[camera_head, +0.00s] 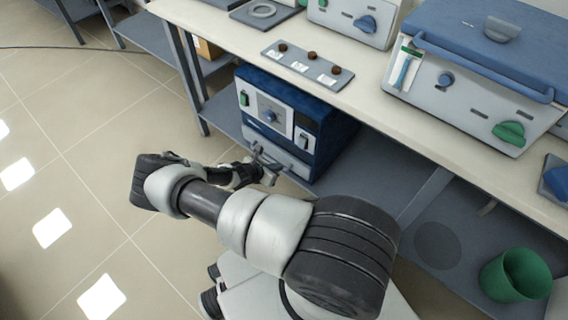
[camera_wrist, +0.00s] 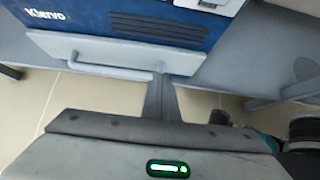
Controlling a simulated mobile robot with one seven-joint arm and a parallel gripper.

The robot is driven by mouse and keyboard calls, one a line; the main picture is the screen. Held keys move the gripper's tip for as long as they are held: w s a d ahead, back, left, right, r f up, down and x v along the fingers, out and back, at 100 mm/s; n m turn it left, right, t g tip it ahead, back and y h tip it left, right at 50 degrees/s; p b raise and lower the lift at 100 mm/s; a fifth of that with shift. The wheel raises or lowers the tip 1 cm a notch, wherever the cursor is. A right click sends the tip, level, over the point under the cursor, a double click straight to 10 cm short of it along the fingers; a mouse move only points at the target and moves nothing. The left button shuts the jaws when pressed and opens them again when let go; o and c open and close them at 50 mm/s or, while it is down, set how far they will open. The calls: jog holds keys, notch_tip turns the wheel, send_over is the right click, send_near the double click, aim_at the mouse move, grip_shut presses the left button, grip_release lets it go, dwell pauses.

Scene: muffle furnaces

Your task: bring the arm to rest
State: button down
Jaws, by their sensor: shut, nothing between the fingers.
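My gripper (camera_head: 266,174) is in the middle of the head view, in front of the lower face of a blue furnace (camera_head: 318,112). Its fingers are shut and empty. They look close to the furnace's grey lower panel (camera_head: 284,160), but I cannot tell the exact gap. My arm reaches out low over the floor, bent at the elbow, and is not folded in. In the wrist view, the same furnace (camera_wrist: 120,20) fills the top. Its grey panel with a bar handle (camera_wrist: 115,68) lies below the blue part.
The blue furnace stands on the lower shelf (camera_head: 385,165) under a pale bench (camera_head: 365,90). On the bench are a blue-lidded furnace (camera_head: 480,70) and a grey plate with several small items (camera_head: 307,66). A green bin (camera_head: 515,275) is at lower right. Floor at left is clear.

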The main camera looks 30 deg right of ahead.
jog(key=p+v, duration=0.1)
jog(key=v, duration=0.5)
jog(key=shift+a+r, duration=0.25)
jog(key=shift+a, duration=0.05)
jog(key=shift+s, duration=0.1)
jog(key=a+r+m+g+y, duration=0.1)
jog(key=a+r+m+y, duration=0.15)
jog(key=r+m, duration=0.95)
jog(key=a+r+m+g+y, duration=0.15)
jog(key=a+r, duration=0.25)
jog(key=r, duration=1.7)
jog(key=s+a+r+m+t+y, duration=0.1)
jog(key=s+r+m+y, duration=0.2)
jog(key=r, duration=0.6)
jog(key=s+r+m+t, duration=0.1)
jog(key=s+r+m, duration=0.2)
jog(key=s+r, duration=0.4)
jog(key=s+a+r+m+t+y, duration=0.2)
jog(key=s+a+r+m+t, duration=0.1)
jog(key=s+r, duration=0.7)
notch_tip(320, 180, up, 23)
jog(key=s+p, duration=0.1)
jog(key=p, duration=2.2)
jog(key=shift+s+f+p, duration=0.2)
jog(key=shift+f+p, duration=0.05)
jog(key=shift+p, duration=0.15)
jog(key=shift+g, duration=0.25)
